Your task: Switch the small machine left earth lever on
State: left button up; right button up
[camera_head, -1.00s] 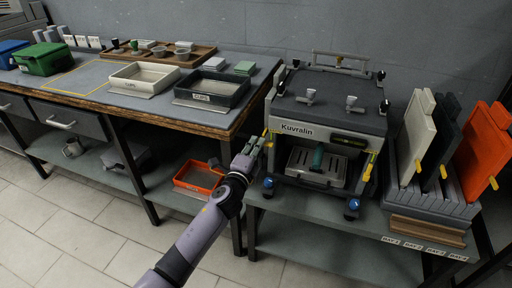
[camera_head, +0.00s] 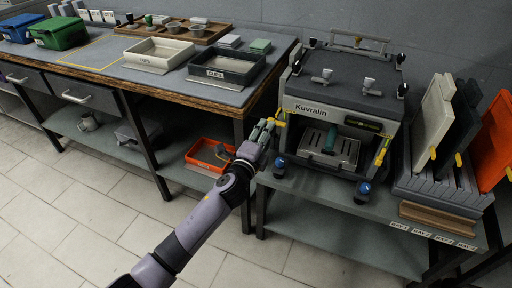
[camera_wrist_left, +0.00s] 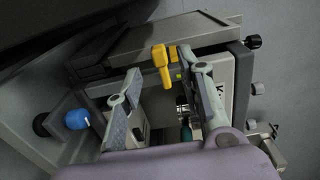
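The small machine (camera_head: 340,112), grey and labelled "Kuvralin", stands on a low bench. Its left earth lever (camera_head: 281,117) is a yellow handle on the left front side. In the left wrist view the yellow lever (camera_wrist_left: 163,66) shows between and just beyond the finger tips. A second yellow lever (camera_head: 382,152) is on the machine's right front. My left gripper (camera_head: 266,128) is close beside the left lever. In the left wrist view the gripper (camera_wrist_left: 167,78) is open, with its fingers apart and nothing visibly held. Contact with the lever cannot be told. My right gripper is not in view.
Blue knobs (camera_head: 362,188) stick out at the machine's lower front. Upright panels (camera_head: 436,118) stand in a rack on the right. A workbench with trays (camera_head: 228,66) is on the left, with an orange tray (camera_head: 208,155) below. The floor in front is clear.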

pick_arm(q)
jog(key=v, duration=0.8)
jog(key=shift+s, duration=0.25)
